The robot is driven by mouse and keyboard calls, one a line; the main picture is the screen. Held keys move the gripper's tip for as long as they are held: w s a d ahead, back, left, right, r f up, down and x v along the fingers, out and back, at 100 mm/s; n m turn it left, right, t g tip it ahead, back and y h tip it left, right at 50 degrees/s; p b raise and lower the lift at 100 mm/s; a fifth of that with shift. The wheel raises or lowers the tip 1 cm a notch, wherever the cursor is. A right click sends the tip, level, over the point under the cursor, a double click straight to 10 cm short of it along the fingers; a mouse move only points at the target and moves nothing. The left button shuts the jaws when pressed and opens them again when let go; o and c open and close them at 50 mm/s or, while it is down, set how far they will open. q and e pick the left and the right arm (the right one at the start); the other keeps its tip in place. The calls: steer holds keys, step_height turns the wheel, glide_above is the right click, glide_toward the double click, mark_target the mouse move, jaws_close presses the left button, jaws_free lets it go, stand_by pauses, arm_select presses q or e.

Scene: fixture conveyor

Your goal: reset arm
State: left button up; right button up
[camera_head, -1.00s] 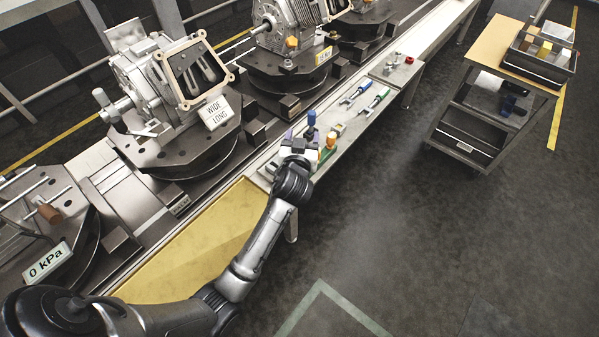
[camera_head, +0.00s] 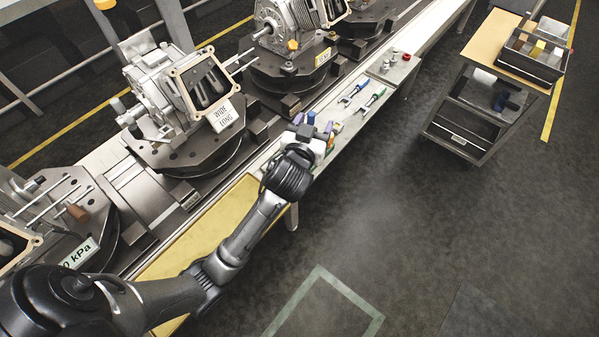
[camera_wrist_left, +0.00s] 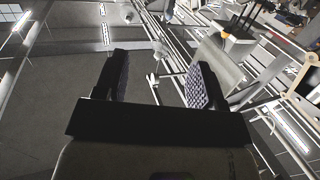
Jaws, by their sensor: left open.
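My left arm reaches in from the lower left in the head view. Its gripper (camera_head: 312,138) is above the near end of the narrow tool bench (camera_head: 342,141), partly hidden behind my wrist. In the left wrist view the left gripper (camera_wrist_left: 155,80) has its two dark fingers wide apart, with nothing between them. Railings and structures show beyond the fingers there. A blue item and an orange item show close to the gripper in the head view; I cannot tell whether they touch it. My right gripper is not in view.
Blue (camera_head: 356,91) and green (camera_head: 372,101) tools lie on the bench. A cart (camera_head: 473,118) stands at right. The floor between is clear.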

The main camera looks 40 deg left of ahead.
arm_select(q)
steer(key=shift+s+d+r, duration=0.1)
steer(key=shift+d+r, duration=0.1)
steer(key=shift+r, duration=0.15)
steer(key=s+d+f+m+g+h, duration=0.2)
steer(key=s+f+g, duration=0.2)
steer(key=s+f, duration=0.55)
steer(key=s+d+f+m+g+h, duration=0.2)
steer(key=s+f+g, duration=0.35)
steer(key=s, duration=0.75)
steer(key=s+d+f+m+g+h, duration=0.2)
steer(key=s+d+f+g, duration=0.1)
steer(key=s+f, duration=0.65)
step_height(320, 180, up, 28)
steer(key=p, duration=2.6)
steer(key=shift+s+a+r+p, duration=0.2)
steer(key=shift+s+p, duration=0.1)
steer(key=shift+s, duration=0.1)
